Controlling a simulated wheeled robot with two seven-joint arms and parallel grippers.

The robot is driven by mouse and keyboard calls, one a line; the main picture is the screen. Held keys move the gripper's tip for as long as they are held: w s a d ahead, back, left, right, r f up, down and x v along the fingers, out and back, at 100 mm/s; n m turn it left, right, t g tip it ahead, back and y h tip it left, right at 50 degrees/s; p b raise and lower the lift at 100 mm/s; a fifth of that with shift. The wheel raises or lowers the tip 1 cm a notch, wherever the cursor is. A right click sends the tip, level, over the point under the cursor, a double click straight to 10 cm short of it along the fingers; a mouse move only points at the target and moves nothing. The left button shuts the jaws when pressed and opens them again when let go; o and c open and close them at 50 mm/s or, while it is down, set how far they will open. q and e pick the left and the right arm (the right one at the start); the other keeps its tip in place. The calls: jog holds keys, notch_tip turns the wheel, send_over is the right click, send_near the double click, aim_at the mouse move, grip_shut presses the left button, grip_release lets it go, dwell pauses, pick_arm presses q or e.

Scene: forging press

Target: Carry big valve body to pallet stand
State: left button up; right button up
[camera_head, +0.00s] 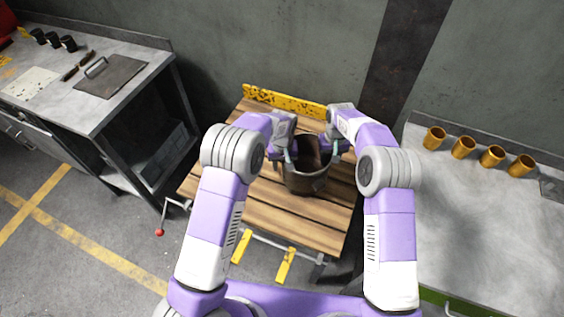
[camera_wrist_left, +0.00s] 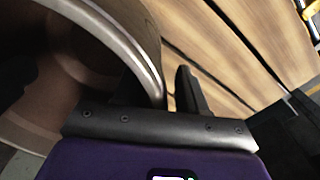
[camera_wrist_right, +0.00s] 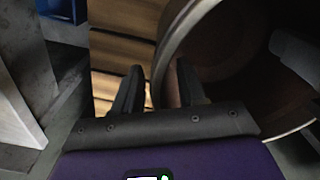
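The big valve body (camera_head: 306,182) is a dark, hollow, round pot-like part standing upright on the slatted wooden top of the pallet stand (camera_head: 262,215). My left gripper (camera_head: 288,157) is at its left rim. In the left wrist view the rim (camera_wrist_left: 140,48) passes between the two spread fingers (camera_wrist_left: 160,92), with a gap beside the wall. My right gripper (camera_head: 334,152) is at the right rim. In the right wrist view the rim (camera_wrist_right: 166,50) likewise runs between spread fingers (camera_wrist_right: 157,85). The valve body's underside is hidden.
A yellow worn rail (camera_head: 284,100) edges the stand's back. A grey workbench (camera_head: 130,105) with a plate and black cups stands left. Another bench (camera_head: 470,230) with several brass cups (camera_head: 463,147) stands close on the right. A red-knobbed crank (camera_head: 160,232) sticks out left.

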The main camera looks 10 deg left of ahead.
pick_arm(q)
notch_tip(320, 180, up, 12)
jog(key=shift+w+f, duration=0.1)
jog(key=shift+f, duration=0.05)
pick_arm(e)
notch_tip(320, 180, up, 12)
dwell(0.7)
pick_arm(q)
jog(key=shift+r, duration=0.25)
pick_arm(e)
jog(key=shift+r, duration=0.1)
